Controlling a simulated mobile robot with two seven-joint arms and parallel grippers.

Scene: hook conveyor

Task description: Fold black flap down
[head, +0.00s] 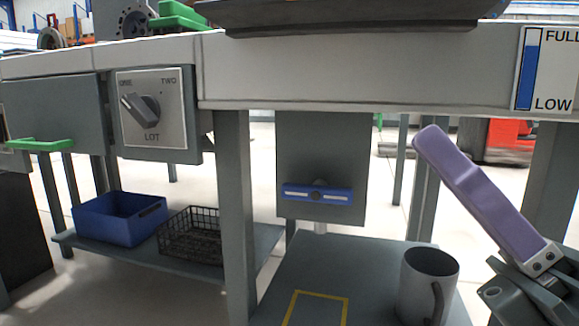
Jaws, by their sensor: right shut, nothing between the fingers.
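I cannot pick out a black flap with certainty in the head view. A dark, flat, tray-like part (350,17) lies on top of the bench at the upper edge, and its upper side is cut off. My right gripper (430,145) comes in from the lower right. Its long purple fingers are shut and empty, pointing up and left, in front of the bench's right leg area and below the bench top. It appears apart from the dark part. My left gripper is not in view.
The bench front (350,75) runs across the view. Below it hang a grey panel with a blue bar (315,193) and a LOT dial (147,108). A grey mug (415,290) stands on a low surface near my right gripper. A blue bin (118,220) and wire basket (190,237) sit lower left.

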